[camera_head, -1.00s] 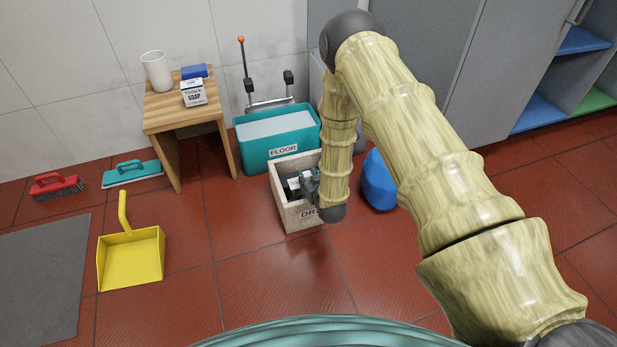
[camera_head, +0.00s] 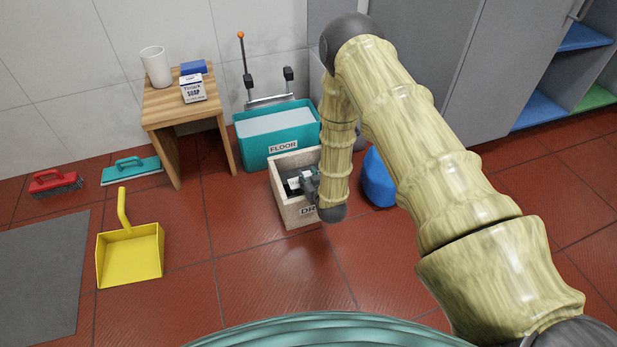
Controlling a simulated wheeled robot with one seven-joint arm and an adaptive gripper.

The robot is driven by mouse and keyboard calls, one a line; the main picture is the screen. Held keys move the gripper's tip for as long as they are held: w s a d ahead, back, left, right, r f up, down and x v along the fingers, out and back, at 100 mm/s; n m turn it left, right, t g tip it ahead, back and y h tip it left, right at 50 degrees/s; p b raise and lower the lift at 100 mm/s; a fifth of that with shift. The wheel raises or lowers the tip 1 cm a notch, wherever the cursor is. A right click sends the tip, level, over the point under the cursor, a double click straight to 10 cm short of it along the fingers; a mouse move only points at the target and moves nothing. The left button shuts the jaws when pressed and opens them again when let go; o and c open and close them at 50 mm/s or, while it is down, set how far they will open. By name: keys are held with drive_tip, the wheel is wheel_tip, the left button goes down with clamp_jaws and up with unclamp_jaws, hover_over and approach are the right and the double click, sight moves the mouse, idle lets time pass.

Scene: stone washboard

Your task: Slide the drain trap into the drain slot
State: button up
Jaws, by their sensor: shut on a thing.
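My gripper (camera_head: 304,184) reaches into the open top of a beige stone box (camera_head: 291,212) whose front carries a label partly hidden by my arm, its letters starting "DR". The gripper is shut on a small light piece (camera_head: 294,183), which I take to be the drain trap. The piece sits inside the box's walls, near the middle of the opening. Its lower part and the slot below are too small and dark to make out. I cannot tell whether it touches the slot.
A teal bucket labelled FLOOR (camera_head: 278,133) stands right behind the box. A blue object (camera_head: 378,180) is to its right, partly behind my arm. A wooden stool (camera_head: 165,118) and a yellow dustpan (camera_head: 130,256) are to the left. The red floor in front is clear.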

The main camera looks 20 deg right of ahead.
drive_tip(key=shift+r, duration=0.1)
drive_tip(key=shift+r+p, duration=2.4)
drive_tip(key=shift+r, duration=0.5)
drive_tip(key=shift+p, duration=0.65)
idle(0.9)
drive_tip(key=shift+f+b, duration=1.3)
drive_tip(key=shift+f, duration=1.6)
idle(0.7)
